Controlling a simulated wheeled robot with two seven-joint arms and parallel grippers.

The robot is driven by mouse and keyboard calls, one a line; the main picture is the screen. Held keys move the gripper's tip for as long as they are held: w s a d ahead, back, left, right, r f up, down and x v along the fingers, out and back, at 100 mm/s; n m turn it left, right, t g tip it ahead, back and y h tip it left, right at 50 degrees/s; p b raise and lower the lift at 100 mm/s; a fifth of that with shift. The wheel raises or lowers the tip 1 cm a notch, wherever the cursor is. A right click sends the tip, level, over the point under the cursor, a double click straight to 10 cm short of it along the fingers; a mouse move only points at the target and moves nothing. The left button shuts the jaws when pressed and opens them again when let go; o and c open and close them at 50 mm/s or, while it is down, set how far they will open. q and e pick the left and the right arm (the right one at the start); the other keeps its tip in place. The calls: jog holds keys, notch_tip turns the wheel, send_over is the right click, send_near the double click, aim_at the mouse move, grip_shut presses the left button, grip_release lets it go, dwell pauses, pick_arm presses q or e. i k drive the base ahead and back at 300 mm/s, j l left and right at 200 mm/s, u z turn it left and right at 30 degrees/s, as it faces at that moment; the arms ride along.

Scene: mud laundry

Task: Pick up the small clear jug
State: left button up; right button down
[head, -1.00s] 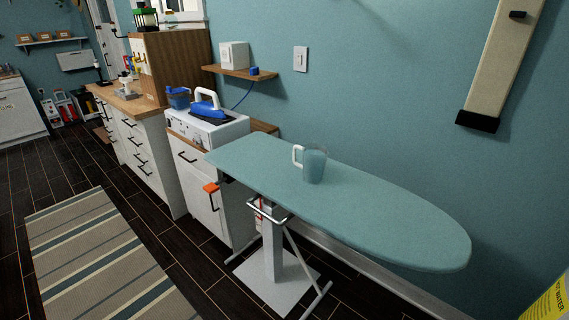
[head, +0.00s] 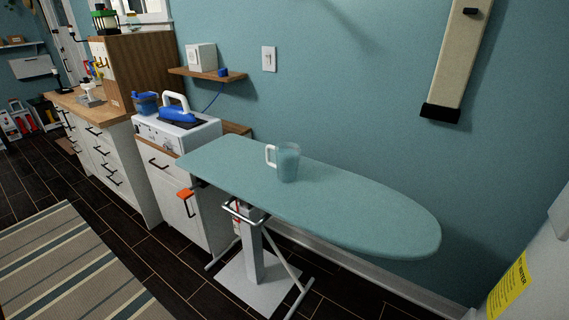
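The small clear jug (head: 289,163) stands upright on the teal ironing board (head: 370,211), near the board's back edge by the wall. It is see-through and takes on the board's colour. Its white handle points to the left. Neither of my grippers shows in the head view, and nothing touches the jug.
A blue and white iron (head: 177,112) sits on a white unit (head: 205,134) left of the board, with a blue container (head: 146,103) beside it. A small wooden shelf (head: 232,77) is on the wall above. A striped rug (head: 72,262) lies on the dark floor.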

aim_at(281, 161)
jog(key=i+j+z, duration=0.3)
jog(key=i+z, duration=0.2)
jog(key=i+j+z, duration=0.5)
jog(key=i+j, duration=0.05)
